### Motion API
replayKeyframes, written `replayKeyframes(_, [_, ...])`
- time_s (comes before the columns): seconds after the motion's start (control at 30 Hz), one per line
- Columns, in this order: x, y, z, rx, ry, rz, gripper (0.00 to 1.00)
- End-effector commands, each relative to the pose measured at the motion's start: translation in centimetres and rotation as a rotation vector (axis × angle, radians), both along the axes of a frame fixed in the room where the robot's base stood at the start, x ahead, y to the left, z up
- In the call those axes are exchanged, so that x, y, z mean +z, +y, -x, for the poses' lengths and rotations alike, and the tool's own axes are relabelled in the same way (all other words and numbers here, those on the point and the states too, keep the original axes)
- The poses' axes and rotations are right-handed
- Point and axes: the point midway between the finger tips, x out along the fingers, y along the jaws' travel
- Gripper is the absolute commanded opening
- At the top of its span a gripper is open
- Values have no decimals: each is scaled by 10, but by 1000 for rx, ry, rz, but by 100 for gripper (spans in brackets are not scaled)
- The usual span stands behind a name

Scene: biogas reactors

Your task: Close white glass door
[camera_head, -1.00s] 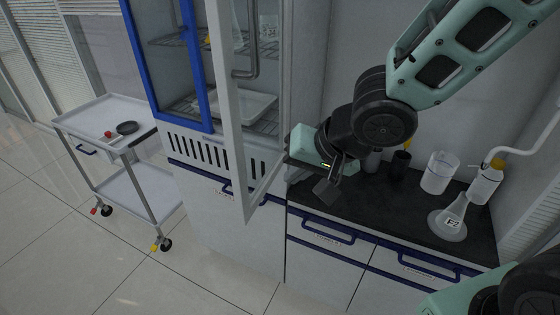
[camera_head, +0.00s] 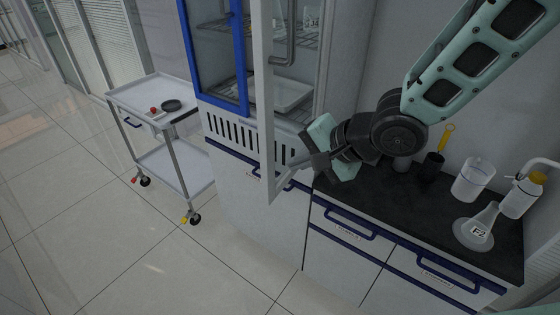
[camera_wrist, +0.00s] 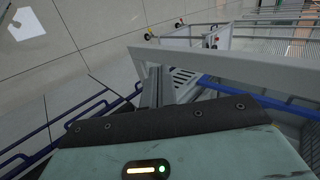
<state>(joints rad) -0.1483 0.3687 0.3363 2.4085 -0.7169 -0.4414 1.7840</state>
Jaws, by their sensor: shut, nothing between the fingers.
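The white glass door (camera_head: 264,119) of the cabinet stands open, its pale frame jutting out toward me. The blue-framed door (camera_head: 244,58) beside it covers the left half of the cabinet. My gripper (camera_head: 307,162) is shut and empty, on the right side of the white door near its lower part. In the wrist view, my gripper's fingers (camera_wrist: 157,88) reach up to the door's frame (camera_wrist: 215,68). They are very close to it; I cannot tell whether they touch.
A white trolley (camera_head: 150,92) stands on the left. The black counter (camera_head: 425,203) on the right holds a flask (camera_head: 480,228), a beaker (camera_head: 473,180), a wash bottle (camera_head: 522,195) and a dark cup (camera_head: 432,167). The floor at front left is clear.

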Motion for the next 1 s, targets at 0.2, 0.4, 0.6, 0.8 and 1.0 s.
replayKeyframes(0.2, [-3,27,-17,2,0,1,0])
replayKeyframes(0.4, [-4,37,-25,1,-1,1,0])
replayKeyframes(0.6, [-5,38,-25,0,-1,2,0])
replayKeyframes(0.8, [-5,38,-26,-1,-1,0,0])
replayKeyframes(1.0, [-5,49,-32,-24,0,0,0])
